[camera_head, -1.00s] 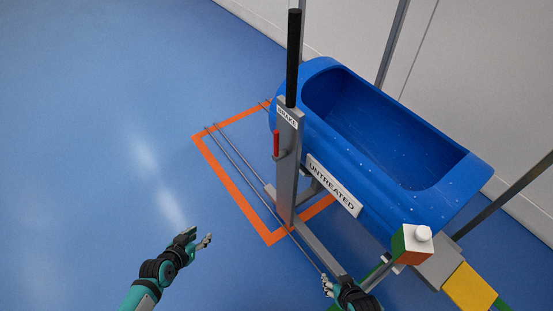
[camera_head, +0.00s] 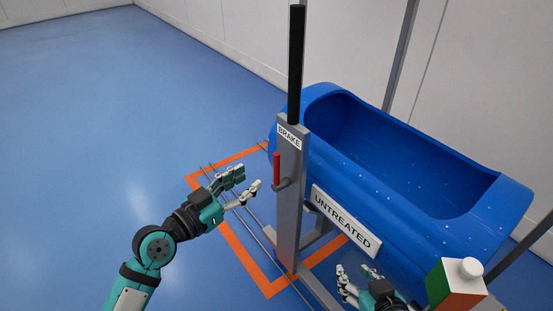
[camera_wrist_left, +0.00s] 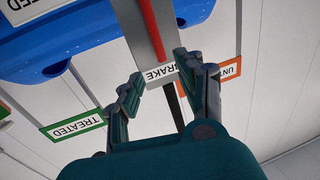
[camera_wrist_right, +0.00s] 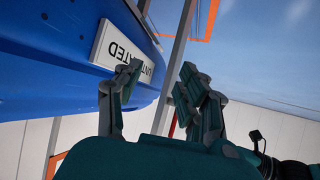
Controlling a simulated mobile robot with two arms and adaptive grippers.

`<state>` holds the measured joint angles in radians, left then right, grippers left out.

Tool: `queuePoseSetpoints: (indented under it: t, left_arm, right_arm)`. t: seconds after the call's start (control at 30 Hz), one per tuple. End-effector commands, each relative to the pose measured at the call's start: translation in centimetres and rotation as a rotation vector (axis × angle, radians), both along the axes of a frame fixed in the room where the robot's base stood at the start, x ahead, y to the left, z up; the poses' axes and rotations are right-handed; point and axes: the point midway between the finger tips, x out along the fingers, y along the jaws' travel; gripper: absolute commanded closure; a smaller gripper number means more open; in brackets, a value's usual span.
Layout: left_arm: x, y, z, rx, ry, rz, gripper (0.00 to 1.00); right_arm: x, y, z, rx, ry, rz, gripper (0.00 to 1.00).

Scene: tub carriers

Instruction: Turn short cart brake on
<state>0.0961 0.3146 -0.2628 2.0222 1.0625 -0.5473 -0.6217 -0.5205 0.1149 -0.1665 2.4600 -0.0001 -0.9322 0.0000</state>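The short cart carries a blue tub (camera_head: 400,150) with an UNTREATED sign (camera_head: 345,220). Its grey post (camera_head: 289,215) bears a BRAKE label (camera_head: 289,137) and a black upright handle (camera_head: 296,65). The red brake lever (camera_head: 277,169) stands upright on the post's left side; it also shows in the left wrist view (camera_wrist_left: 151,30). My left gripper (camera_head: 250,183) is open and empty, just left of the lever and apart from it. My right gripper (camera_head: 345,285) is open and empty, low in front of the tub below the sign; its fingers show apart in the right wrist view (camera_wrist_right: 155,85).
An orange floor outline (camera_head: 235,250) runs around the cart's base. White walls (camera_head: 230,35) stand behind. The blue floor (camera_head: 80,120) on the left is clear.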

Motion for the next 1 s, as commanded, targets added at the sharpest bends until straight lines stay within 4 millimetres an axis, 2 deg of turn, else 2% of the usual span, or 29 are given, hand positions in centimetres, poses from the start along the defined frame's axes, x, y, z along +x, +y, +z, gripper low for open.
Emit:
queuePoseSetpoints:
  t: [0.3, 0.5, 0.93, 1.0]
  left_arm:
    - [5.1, -4.7, -0.1, -0.003, 0.000, 0.000, 0.62]
    - [7.1, -6.5, -0.1, 0.000, 0.001, 0.001, 0.62]
    - [7.8, -7.2, -0.1, 0.001, 0.001, 0.001, 0.62]
    - [7.8, -7.2, -0.1, 0.001, 0.001, 0.001, 0.71]
  right_arm:
    - [1.0, 0.5, 1.1, 0.019, -0.082, 0.007, 0.60]
    - [1.8, 0.9, 2.2, 0.036, -0.153, 0.011, 0.60]
    - [2.1, 1.0, 2.8, 0.043, -0.183, 0.014, 0.60]
    - [2.1, 1.0, 2.8, 0.043, -0.183, 0.014, 0.60]
